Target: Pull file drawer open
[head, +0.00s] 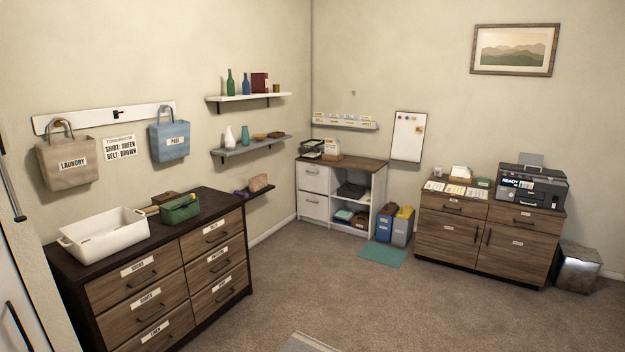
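No label in view can be read as "file", so I cannot tell for sure which drawer it is. The white cabinet in the far corner has an upper drawer (314,171) and a lower drawer (314,207), both closed, each with a handle. The brown cabinet at the right has a left top drawer (447,207) and a right top drawer (524,219), both closed, above larger closed fronts; its small labels are too small to read. My gripper is not in view.
A dark dresser (222,245) with several closed labelled drawers stands at the left. A metal bin (578,271) stands far right. The carpet (400,310) in the middle is clear.

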